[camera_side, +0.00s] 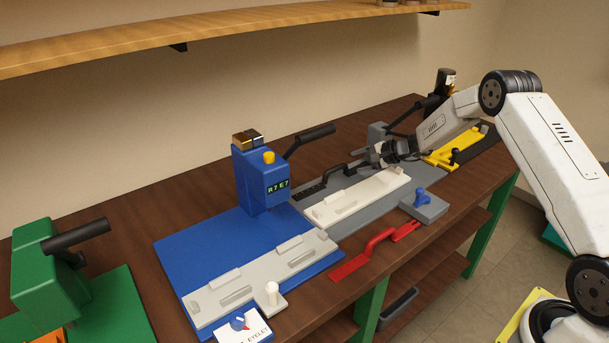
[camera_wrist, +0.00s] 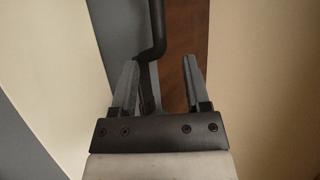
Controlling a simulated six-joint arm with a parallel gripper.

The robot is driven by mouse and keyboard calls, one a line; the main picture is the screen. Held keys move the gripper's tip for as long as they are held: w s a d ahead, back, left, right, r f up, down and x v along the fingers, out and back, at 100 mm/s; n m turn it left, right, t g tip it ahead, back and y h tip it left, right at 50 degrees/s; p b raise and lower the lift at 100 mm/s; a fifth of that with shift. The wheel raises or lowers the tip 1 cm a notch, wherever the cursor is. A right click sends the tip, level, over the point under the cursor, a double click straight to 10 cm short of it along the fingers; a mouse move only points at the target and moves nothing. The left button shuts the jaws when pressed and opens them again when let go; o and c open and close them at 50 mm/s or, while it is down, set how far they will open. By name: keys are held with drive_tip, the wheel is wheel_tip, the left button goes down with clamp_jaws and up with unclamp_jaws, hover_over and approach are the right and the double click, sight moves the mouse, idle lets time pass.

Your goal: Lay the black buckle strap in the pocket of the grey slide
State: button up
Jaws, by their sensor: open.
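The black buckle strap (camera_side: 338,177) lies along the far side of the white slide, its flat slotted end toward the left. My gripper (camera_side: 378,155) is low at the right end of this strap. In the wrist view my gripper (camera_wrist: 160,65) is open, and a bent dark bar (camera_wrist: 158,28), seemingly the strap, runs between the fingers, nearer the left one. Whether it touches that finger I cannot tell. The light grey slide (camera_side: 222,294) sits on the blue base plate at front left, with several raised blocks around its pocket, which looks empty.
A blue press (camera_side: 260,178) with a black lever stands behind the grey slide. The white slide (camera_side: 350,203) lies on a grey base. A red strap (camera_side: 365,254) lies at the bench's front edge. A green press (camera_side: 42,270) is at left, a yellow fixture (camera_side: 440,159) at right.

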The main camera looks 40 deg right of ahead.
drive_tip(key=s+a+n+g, duration=0.1)
drive_tip(key=a, duration=0.1)
drive_tip(key=s+a+r+g, duration=0.1)
drive_tip(key=a, duration=0.1)
drive_tip(key=s+a+r+n, duration=0.1)
drive_tip(key=s+a, duration=0.1)
drive_tip(key=shift+a+n+g, duration=0.2)
drive_tip(key=shift+n+g, duration=0.1)
drive_tip(key=shift+g, duration=0.1)
drive_tip(key=s+a+r+n+g+h, duration=0.1)
drive_tip(key=s+a+n, duration=0.3)
drive_tip(key=s, duration=0.5)
drive_tip(key=s+a+r+n+g+h, duration=0.2)
drive_tip(key=s+a+n, duration=0.2)
drive_tip(key=s, duration=0.6)
drive_tip(key=s+a+r+n+g+h, duration=0.2)
drive_tip(key=s+a+n, duration=0.2)
drive_tip(key=s, duration=0.5)
drive_tip(key=shift+s+a+r+n+h, duration=0.15)
drive_tip(key=shift+s+r+n+h, duration=0.15)
drive_tip(key=shift+s, duration=0.05)
drive_tip(key=shift+o, duration=0.4)
drive_tip(key=shift+w, duration=0.1)
